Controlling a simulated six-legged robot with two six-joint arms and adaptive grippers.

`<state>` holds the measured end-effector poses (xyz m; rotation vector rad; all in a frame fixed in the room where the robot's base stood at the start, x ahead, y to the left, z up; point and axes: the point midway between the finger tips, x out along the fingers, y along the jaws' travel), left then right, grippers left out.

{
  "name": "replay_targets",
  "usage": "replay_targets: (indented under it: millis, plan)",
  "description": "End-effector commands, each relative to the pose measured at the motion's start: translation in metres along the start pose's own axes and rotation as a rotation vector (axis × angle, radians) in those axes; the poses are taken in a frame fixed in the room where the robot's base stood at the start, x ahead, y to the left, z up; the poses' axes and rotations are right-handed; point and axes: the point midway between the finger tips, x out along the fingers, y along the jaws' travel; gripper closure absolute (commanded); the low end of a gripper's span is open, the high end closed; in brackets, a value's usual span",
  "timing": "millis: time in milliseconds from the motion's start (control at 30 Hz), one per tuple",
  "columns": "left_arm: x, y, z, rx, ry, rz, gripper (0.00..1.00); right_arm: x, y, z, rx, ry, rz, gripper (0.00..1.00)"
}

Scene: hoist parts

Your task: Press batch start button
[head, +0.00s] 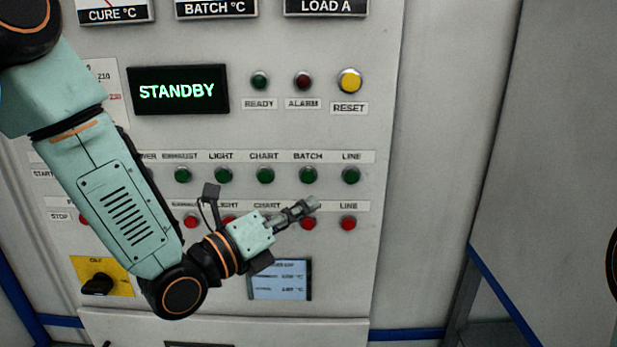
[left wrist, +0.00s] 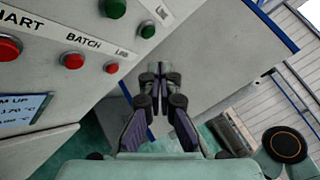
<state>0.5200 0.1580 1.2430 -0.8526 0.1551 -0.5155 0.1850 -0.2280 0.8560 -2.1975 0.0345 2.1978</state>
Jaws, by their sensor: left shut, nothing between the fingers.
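The batch start button is the green button (head: 308,174) under the BATCH label in the START row of the grey panel (head: 450,130). The red BATCH stop button (head: 308,223) is below it, and it also shows in the left wrist view (left wrist: 72,60). My left gripper (head: 312,204) is shut and empty, its fingertips appearing between the two BATCH buttons. In the left wrist view its fingers (left wrist: 160,72) point away from the camera, to the right of the red buttons. A green button (left wrist: 115,8), apparently BATCH start, is cut by the top edge. My right gripper is not in view.
Neighbouring green CHART (head: 265,175) and LINE (head: 351,175) buttons flank the batch one. The red LINE button (head: 348,223) is close to the fingertips. The display (head: 178,90) reads STANDBY. A small screen (head: 280,279) sits below the gripper.

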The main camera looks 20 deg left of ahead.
Motion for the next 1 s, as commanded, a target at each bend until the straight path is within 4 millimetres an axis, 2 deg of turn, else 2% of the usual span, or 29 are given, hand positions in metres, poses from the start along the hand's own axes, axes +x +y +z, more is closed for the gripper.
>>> replay_targets:
  millis: [367, 500, 700, 1000]
  plan:
    - [0.033, 0.024, 0.025, 0.003, 0.000, 0.001, 1.00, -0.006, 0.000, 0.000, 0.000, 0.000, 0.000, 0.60]
    - [0.043, 0.033, 0.031, 0.002, 0.000, 0.000, 1.00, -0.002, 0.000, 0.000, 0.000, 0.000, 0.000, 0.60]
    - [0.051, 0.038, 0.037, 0.000, 0.001, 0.000, 1.00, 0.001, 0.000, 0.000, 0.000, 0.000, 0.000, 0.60]
    - [0.053, 0.038, 0.038, 0.000, 0.001, 0.001, 1.00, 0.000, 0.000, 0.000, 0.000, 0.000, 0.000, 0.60]
